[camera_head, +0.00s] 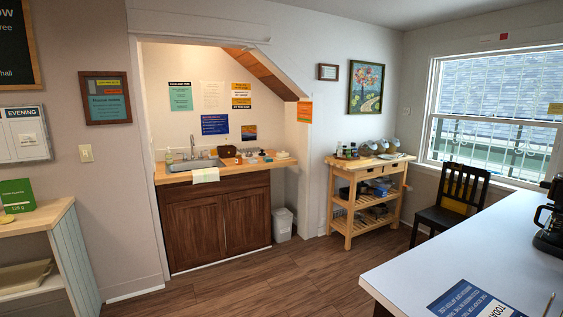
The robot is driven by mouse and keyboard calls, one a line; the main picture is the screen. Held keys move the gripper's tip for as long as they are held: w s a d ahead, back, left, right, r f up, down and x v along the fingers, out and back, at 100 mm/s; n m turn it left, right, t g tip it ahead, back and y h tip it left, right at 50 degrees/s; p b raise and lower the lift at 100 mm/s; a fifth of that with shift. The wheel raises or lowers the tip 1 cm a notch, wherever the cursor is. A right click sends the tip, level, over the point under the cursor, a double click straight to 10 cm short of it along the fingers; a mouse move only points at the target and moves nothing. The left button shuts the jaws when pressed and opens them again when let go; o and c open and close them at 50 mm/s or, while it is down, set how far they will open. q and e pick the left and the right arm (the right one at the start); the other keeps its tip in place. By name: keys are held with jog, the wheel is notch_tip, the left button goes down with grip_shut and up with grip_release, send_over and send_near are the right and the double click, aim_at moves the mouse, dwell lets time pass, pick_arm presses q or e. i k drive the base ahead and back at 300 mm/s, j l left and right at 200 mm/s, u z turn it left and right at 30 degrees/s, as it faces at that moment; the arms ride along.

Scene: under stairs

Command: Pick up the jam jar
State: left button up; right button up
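No jam jar can be made out for certain at this distance. Several small dark jars or bottles (349,152) stand on top of the wooden cart at the back right, too small to identify. More small items, including a brown bag-like object (228,151), sit on the sink counter (170,177) under the stairs. Neither of my grippers shows in the head view.
The wooden cart (346,171) has lower shelves with items. A black chair (452,207) stands beside it. A white table (440,258) fills the front right, with a coffee maker (552,220). A shelf unit (75,265) is at left. The wooden floor (262,280) between is clear.

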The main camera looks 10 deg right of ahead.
aim_at(238, 160)
jog(key=u, duration=0.25)
jog(key=i, duration=5.1)
